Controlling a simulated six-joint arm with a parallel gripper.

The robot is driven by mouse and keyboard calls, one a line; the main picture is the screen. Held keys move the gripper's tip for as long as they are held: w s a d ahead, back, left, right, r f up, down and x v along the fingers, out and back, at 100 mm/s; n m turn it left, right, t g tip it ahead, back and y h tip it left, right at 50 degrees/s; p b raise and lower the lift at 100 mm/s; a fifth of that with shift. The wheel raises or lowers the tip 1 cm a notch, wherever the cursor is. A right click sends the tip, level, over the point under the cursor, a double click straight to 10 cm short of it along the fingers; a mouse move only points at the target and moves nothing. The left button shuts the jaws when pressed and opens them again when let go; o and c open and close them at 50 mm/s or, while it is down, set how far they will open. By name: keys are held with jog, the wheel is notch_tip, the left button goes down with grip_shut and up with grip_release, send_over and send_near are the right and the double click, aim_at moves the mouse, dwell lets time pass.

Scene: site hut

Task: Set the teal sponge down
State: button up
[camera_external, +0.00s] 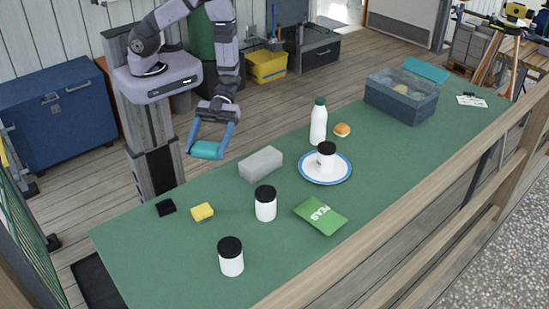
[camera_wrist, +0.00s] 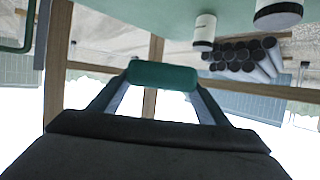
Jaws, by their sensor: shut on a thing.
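The teal sponge (camera_external: 206,150) is a rounded teal block. My gripper (camera_external: 211,144) is shut on it, with a blue finger at each end. It is held in the air beside the back left edge of the green table (camera_external: 150,248), apart from the tabletop as far as I can tell. In the wrist view the sponge (camera_wrist: 162,75) spans the gap between my two fingertips (camera_wrist: 160,82).
Near the sponge are a grey block (camera_external: 261,163), a yellow sponge-like block (camera_external: 202,212) and a small black object (camera_external: 166,207). Black-lidded white jars (camera_external: 265,204), a plate (camera_external: 312,174), a bottle (camera_external: 318,122) and a green packet (camera_external: 321,215) also stand or lie there.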

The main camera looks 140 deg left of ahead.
jog(key=shift+s+a+r, duration=0.2)
jog(key=shift+s+r, duration=0.05)
jog(key=shift+f, duration=0.1)
notch_tip(320, 180, down, 5)
jog(key=b, duration=0.4)
jog(key=shift+b, duration=0.4)
dwell(0.4)
